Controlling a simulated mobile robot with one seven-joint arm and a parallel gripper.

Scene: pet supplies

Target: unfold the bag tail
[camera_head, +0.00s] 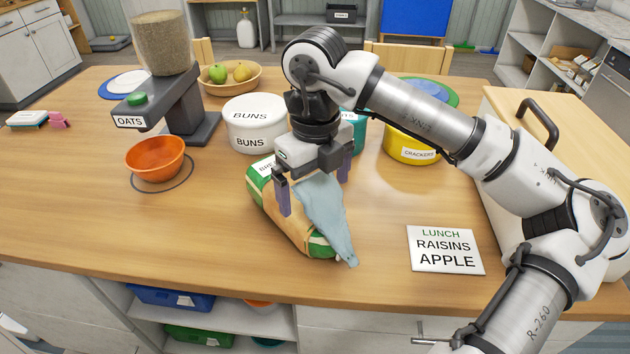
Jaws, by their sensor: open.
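A bread bag (289,222) with green ends and a tan middle lies on the wooden table in front of the white tub. Its pale blue tail (327,217) lies folded over the top and right side of the bag, with its tip hanging down at the front right. My gripper (315,188) is directly above the bag, pointing down and open. One finger is at the left of the tail and the other is behind it at the right. I cannot tell whether the fingers touch the bag. The bag's far end and most of its label are partly hidden by my gripper.
A white BUNS tub (252,137) stands close behind the bag. A yellow CRACKERS tub (411,150) stands at the back right. An orange bowl (155,163) sits beneath the OATS dispenser (161,60) at left. A LUNCH card (445,251) lies at right. The front left table is clear.

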